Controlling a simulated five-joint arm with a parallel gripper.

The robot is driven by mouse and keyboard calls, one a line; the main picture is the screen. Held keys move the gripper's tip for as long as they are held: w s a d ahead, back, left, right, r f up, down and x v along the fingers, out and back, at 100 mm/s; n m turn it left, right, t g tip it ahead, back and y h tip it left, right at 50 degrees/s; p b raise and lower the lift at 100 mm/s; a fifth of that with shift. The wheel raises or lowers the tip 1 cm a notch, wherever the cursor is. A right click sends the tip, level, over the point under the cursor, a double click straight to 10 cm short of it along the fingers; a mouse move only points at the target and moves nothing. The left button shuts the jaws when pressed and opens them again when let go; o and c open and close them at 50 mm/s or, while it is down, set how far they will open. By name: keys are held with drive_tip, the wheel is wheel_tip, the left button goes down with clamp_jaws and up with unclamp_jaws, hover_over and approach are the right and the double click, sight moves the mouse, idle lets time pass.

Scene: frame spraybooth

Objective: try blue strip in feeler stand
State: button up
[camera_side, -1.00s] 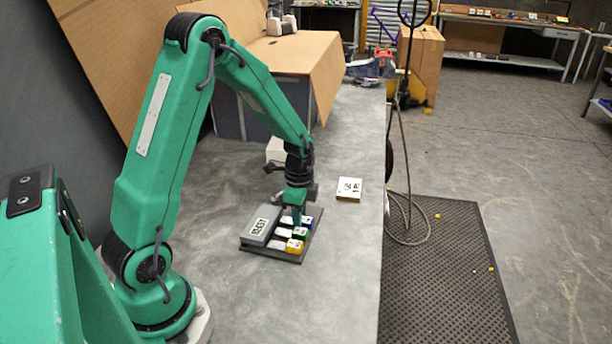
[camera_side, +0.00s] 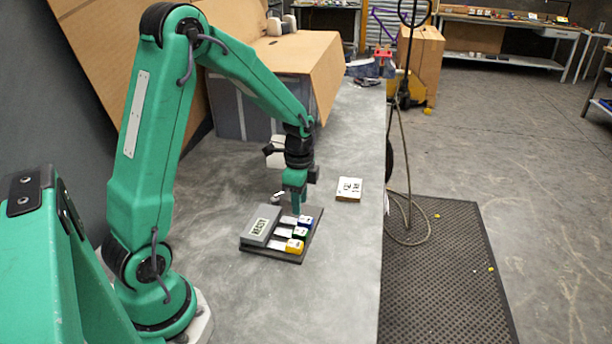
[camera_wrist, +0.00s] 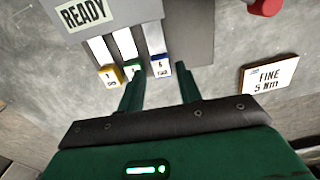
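The feeler stand (camera_side: 290,258) is a dark plate on the bench with a grey block marked READY (camera_wrist: 85,12). Three pale strips lie side by side in it, with coloured end tabs. The blue strip's tab (camera_side: 306,221) is the far one in the side view; it also shows in the wrist view (camera_wrist: 161,68). The green tab (camera_side: 300,232) is in the middle and the yellow tab (camera_side: 294,246) is near. My gripper (camera_wrist: 160,74) is open and empty, above the stand's blue end. Its fingers flank the blue tab in the wrist view, with gaps, and partly cover the green tab.
A white card (camera_side: 349,189) reading FINE 5 Nm (camera_wrist: 268,76) lies on the bench to the right. A red round object (camera_wrist: 265,5) shows at the wrist view's top edge. Cardboard and a dark bin (camera_side: 240,110) stand behind. The bench front is clear.

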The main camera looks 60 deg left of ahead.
sight(300, 219)
drive_tip(key=shift+r, duration=1.45)
drive_tip(key=shift+d+r, duration=0.15)
drive_tip(key=shift+r, duration=0.15)
drive_tip(key=s+d+r+n+t, duration=0.5)
drive_tip(key=s+d+r+n, duration=0.5)
drive_tip(key=s+r, duration=0.4)
drive_tip(key=shift+s+d+r+t, duration=0.2)
drive_tip(key=shift+s+d+t, duration=0.1)
drive_tip(key=shift+s+d, duration=0.4)
